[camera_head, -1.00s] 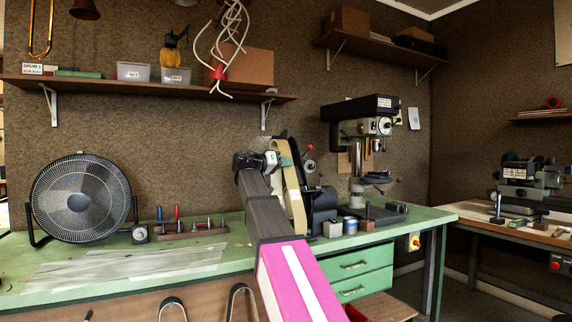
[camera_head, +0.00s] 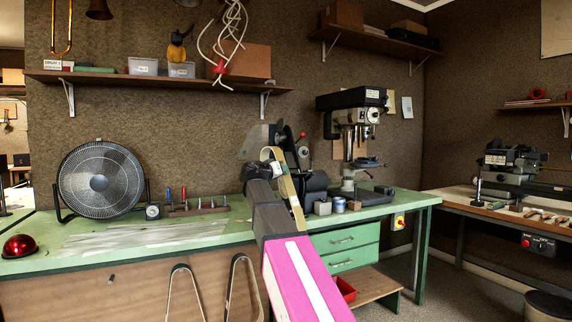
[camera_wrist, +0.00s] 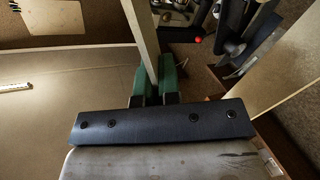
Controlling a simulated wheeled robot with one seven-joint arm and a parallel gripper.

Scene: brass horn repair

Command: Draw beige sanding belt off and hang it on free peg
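The beige sanding belt (camera_head: 289,190) shows as a tall loop beside the dark belt sander (camera_head: 314,186), just beyond my forearm. I cannot tell whether it is fully clear of the sander. In the wrist view, one run of the belt (camera_wrist: 142,38) passes between the green fingers of my gripper (camera_wrist: 153,80), which are closed on it. Another belt run (camera_wrist: 285,62) crosses at the right. In the head view, my arm mostly hides the fingers. A bare peg (camera_head: 111,279) sticks out of the wooden bench front. Two belts (camera_head: 181,292) (camera_head: 243,288) hang to its right.
A fan (camera_head: 100,182), a tool rack (camera_head: 197,208) and a red dome (camera_head: 20,246) stand on the green bench (camera_head: 150,257). A drill press (camera_head: 350,140) stands right of the sander. Pale tubing (camera_head: 225,45) hangs above. Open floor shows at the lower right.

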